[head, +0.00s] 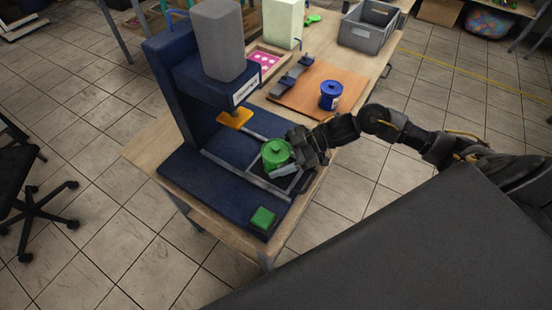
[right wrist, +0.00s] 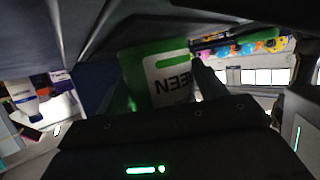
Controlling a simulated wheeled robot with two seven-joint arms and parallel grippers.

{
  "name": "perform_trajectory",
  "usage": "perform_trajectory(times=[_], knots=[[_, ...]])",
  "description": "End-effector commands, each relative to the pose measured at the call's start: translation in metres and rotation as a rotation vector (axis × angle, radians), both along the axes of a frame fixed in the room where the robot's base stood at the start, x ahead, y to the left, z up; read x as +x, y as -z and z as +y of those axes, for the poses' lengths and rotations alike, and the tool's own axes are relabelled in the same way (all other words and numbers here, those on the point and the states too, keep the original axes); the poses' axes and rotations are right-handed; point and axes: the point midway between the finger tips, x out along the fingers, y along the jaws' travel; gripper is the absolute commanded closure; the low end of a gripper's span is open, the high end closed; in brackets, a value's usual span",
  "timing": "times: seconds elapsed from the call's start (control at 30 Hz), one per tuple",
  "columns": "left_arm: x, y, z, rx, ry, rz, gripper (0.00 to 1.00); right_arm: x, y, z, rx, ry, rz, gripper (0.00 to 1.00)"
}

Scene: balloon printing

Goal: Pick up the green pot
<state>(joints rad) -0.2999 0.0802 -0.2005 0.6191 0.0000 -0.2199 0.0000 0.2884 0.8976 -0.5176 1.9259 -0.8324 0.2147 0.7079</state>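The green pot (head: 276,152) has a green lid and a white label. It stands on the dark square plate (head: 290,182) of the blue printing machine. My right gripper (head: 292,160) reaches in from the right at the pot. In the right wrist view the pot (right wrist: 158,75) lies between the two fingers, its label reading GREEN upside down. The fingers press close on both sides with no clear gap. The pot's underside is hidden, so I cannot tell whether it is lifted. My left gripper is not in view.
The blue machine (head: 168,80) rises left of the pot, with an orange part (head: 235,119) and a green button (head: 262,218). A blue pot (head: 331,95) stands on a brown board (head: 312,108). A grey crate (head: 370,28) stands at the far table end.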

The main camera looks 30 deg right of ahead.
Motion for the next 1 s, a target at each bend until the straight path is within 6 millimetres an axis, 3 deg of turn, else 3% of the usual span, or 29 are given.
perform_trajectory(times=[0.03, 0.3, 0.67, 0.83, 1.0], knots=[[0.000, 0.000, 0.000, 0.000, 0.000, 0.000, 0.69, 0.000, 0.000, 0.000, 0.000, 0.000, 0.000, 0.37], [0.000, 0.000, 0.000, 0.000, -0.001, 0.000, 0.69, 0.000, -0.001, 0.000, 0.001, 0.000, -0.001, 0.70], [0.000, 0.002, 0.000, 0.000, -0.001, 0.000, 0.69, 0.000, -0.009, 0.000, 0.000, 0.000, -0.003, 0.70], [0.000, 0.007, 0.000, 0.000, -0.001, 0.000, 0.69, 0.000, -0.034, 0.000, 0.001, -0.003, -0.008, 0.70], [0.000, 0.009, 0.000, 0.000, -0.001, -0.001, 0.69, -0.015, -0.067, -0.030, -0.005, 0.000, -0.004, 0.70]])
